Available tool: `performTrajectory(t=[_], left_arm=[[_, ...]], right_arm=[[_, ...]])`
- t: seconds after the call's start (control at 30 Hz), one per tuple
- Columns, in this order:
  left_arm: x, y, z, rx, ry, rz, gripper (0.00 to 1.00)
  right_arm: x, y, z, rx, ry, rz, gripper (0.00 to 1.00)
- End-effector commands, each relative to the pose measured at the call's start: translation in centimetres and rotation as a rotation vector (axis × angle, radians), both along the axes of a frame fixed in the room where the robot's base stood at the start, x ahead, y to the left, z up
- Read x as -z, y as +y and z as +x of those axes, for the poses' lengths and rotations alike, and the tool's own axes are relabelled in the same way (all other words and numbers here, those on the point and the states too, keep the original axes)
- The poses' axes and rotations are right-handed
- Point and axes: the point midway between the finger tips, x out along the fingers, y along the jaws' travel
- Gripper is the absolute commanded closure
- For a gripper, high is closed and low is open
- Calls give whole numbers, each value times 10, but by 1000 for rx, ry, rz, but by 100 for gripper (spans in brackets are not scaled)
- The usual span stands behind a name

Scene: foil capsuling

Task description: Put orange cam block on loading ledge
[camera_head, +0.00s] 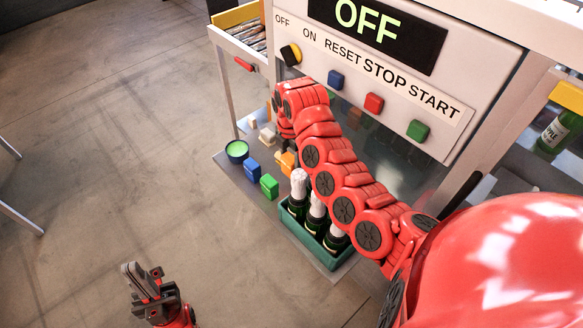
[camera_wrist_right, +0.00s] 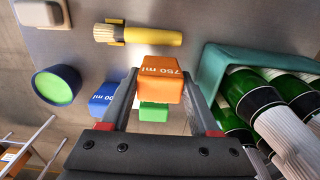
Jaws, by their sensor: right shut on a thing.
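The orange cam block (camera_wrist_right: 162,78), marked "750 ml", sits between the fingertips of my right gripper (camera_wrist_right: 160,96), which is shut on it. In the head view the orange block (camera_head: 286,161) shows partly beside my right arm, which hides most of that gripper. A grey ledge (camera_head: 228,172) runs along the front of the machine; I cannot tell whether it is the loading ledge. A blue block (camera_head: 252,170) and a green block (camera_head: 269,187) stand on it near the orange one. My left gripper (camera_head: 146,277) is low at the left, over the floor, away from the blocks.
A teal crate (camera_head: 298,236) holds several foil-topped bottles beside the blocks. A blue tub with green contents (camera_head: 237,150) stands on the ledge. The wrist view also shows a yellow brush (camera_wrist_right: 152,37) and a white block (camera_wrist_right: 38,14). The machine panel (camera_head: 365,75) reads OFF.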

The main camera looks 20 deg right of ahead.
Motion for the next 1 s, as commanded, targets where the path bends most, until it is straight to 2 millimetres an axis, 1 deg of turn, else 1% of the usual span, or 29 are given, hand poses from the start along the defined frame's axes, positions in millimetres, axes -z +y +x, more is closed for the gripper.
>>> performTrajectory(t=[0.17, 0.33, 0.4, 0.7, 0.73, 0.87, 0.9, 1.0], left_arm=[[-8, 0, 0, 0, 0, 0, 100], [-16, 0, 0, 0, 1, 0, 100], [-15, 0, 0, 0, 0, 0, 100], [-15, 0, 0, 0, 0, 0, 100], [-15, 0, 0, 0, 1, 0, 100], [-15, 0, 0, 0, 0, 0, 100], [-15, 0, 0, 0, 0, 0, 100], [-15, 0, 0, 0, 0, 0, 100]], right_arm=[[14, 0, -2, 0, 7, 1, 100], [39, 0, -2, 1, 4, 1, 100], [42, -1, -1, 1, 1, 0, 100], [45, -1, 0, 1, 0, -1, 100], [45, -1, 0, 1, -1, -1, 34], [45, -1, 0, 1, 0, -1, 11], [45, 0, 0, 1, 0, 0, 8], [45, 0, 0, 1, 0, 0, 8]])
